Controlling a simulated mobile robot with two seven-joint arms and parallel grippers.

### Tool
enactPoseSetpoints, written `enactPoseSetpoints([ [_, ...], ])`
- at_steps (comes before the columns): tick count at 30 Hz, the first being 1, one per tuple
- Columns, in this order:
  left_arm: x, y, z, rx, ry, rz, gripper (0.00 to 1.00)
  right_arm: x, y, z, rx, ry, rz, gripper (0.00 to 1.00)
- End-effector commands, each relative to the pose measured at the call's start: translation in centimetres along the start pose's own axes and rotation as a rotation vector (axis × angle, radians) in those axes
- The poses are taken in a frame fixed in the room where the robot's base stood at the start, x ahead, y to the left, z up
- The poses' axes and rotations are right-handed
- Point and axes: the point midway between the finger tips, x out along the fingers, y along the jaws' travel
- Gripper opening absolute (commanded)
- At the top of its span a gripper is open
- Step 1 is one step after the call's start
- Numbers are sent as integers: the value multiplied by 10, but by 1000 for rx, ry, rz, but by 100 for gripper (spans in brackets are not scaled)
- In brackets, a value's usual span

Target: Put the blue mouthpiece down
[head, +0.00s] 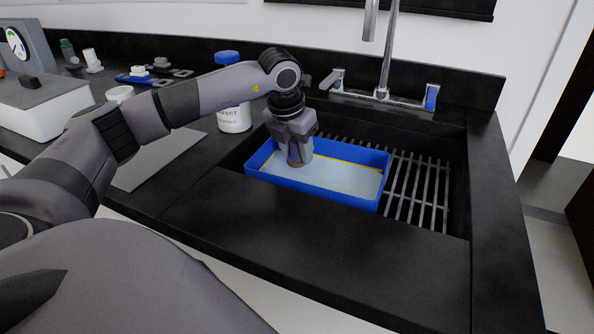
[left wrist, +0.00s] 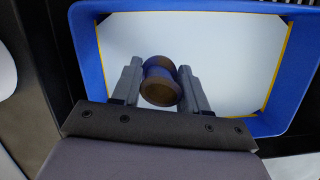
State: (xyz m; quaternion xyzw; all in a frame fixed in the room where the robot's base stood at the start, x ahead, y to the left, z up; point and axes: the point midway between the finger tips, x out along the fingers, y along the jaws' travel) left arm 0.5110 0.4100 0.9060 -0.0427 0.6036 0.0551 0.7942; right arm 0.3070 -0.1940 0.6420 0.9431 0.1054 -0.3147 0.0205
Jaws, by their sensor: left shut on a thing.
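My left gripper (head: 299,150) is over the left part of a blue tray (head: 330,193) that sits in the sink. The wrist view shows its two fingers (left wrist: 161,88) shut on the mouthpiece (left wrist: 161,82), a short, round, spool-like piece, dark blue with a brownish rim. In the head view the mouthpiece (head: 297,160) shows only as a small brownish end below the fingers. The tray has a pale, whitish floor or liquid with a yellow line around it. I cannot tell whether the mouthpiece touches it. My right gripper is not in view.
A metal rack (head: 418,190) fills the sink right of the tray. A tap (head: 384,60) rises behind it. A white bottle with a blue cap (head: 234,117) stands left of the sink, close to my arm. A grey flat sheet (head: 160,160) lies on the counter.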

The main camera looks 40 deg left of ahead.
Motion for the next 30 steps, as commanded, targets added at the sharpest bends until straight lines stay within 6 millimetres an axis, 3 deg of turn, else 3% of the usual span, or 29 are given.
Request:
enactPoseSetpoints([
  [12, 48, 1, -14, -1, 2, 1, 15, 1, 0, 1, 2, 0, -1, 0],
  [25, 56, 0, -15, 0, 0, 0, 15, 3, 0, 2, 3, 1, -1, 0],
  [26, 55, 0, -15, 0, 0, 0, 50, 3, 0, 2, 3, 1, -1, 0],
  [27, 54, 0, -15, 0, 0, 0, 63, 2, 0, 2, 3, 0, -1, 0],
  [28, 54, 0, -15, 0, 0, 0, 69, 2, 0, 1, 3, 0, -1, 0],
  [30, 54, 0, -15, 0, 0, 0, 69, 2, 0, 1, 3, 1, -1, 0],
])
